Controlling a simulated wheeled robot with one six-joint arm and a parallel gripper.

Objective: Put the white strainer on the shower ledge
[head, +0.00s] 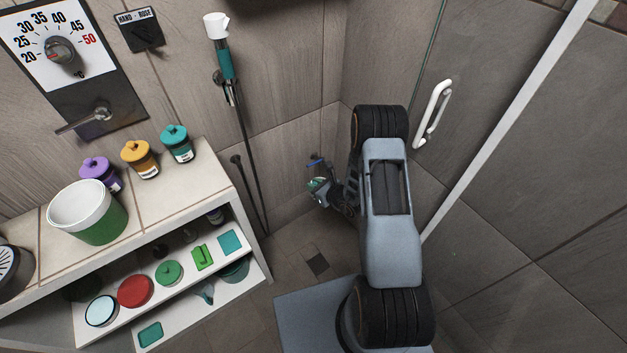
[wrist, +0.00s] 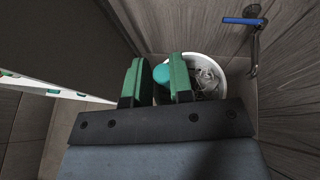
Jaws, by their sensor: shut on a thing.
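My gripper (wrist: 158,70) has green fingers and is shut on a rounded teal thing (wrist: 161,74) between them. Its full shape is hidden by the fingers. A white round-rimmed thing (wrist: 222,67) with tangled grey contents shows just beyond the right finger; I cannot tell whether it is the strainer or a container. In the head view my gripper (head: 317,187) is small, near the tiled corner, right of the ledge and apart from it. The pale ledge (head: 178,190) runs along the left wall.
A white-and-green bucket (head: 103,224) and purple (head: 100,172), orange (head: 140,158) and teal (head: 177,142) jars stand on the ledge. Lower shelves hold several items. A hand shower (head: 224,65) hangs above. A blue handle (wrist: 245,21) is by the wall. The ledge's right end is clear.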

